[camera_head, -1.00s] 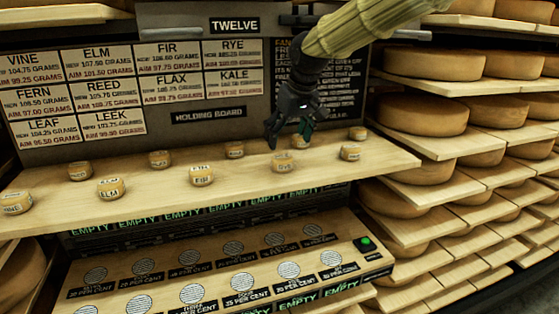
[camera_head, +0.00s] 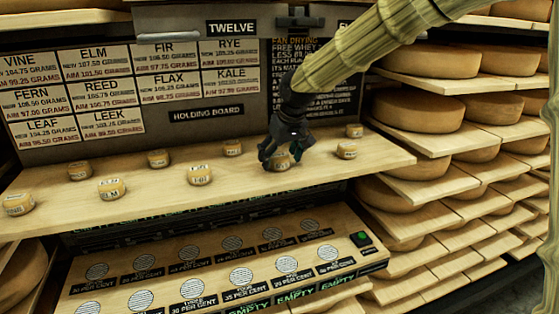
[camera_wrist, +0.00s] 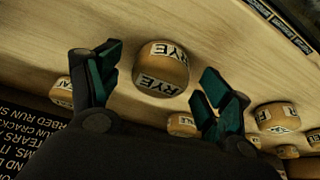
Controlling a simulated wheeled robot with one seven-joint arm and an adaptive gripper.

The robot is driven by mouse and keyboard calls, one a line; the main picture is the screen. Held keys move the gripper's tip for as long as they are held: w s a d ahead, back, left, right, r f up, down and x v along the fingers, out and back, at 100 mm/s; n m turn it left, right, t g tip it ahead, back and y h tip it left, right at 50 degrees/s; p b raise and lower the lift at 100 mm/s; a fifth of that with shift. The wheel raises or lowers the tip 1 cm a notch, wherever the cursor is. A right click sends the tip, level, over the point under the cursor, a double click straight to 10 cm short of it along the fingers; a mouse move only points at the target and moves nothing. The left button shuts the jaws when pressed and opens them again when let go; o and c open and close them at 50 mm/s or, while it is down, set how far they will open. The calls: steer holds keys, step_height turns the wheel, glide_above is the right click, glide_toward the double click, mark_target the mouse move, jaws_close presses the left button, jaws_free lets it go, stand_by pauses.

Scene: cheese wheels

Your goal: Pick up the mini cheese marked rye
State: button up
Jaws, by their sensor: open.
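The mini cheese marked RYE is a small round tan cheese with white labels. In the wrist view the rye cheese (camera_wrist: 162,70) sits on the wooden board between my open fingers, a little beyond their tips. My gripper (camera_wrist: 160,82) is open and empty there, with dark teal finger pads. In the head view my gripper (camera_head: 281,158) is just above the rye cheese (camera_head: 280,161), which it partly hides. I cannot tell from this view how far the fingertips are above the board.
Several other mini cheeses stand on the holding board (camera_head: 240,182), including one at the right (camera_head: 347,151) and one marked FIR (camera_head: 199,175). A panel with round grilles and a green button (camera_head: 361,239) lies below. Shelves of large cheese wheels (camera_head: 421,111) stand at the right.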

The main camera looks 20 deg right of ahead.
steer(key=c, duration=1.1)
steer(key=shift+c, duration=0.2)
steer(key=shift+r, duration=0.1)
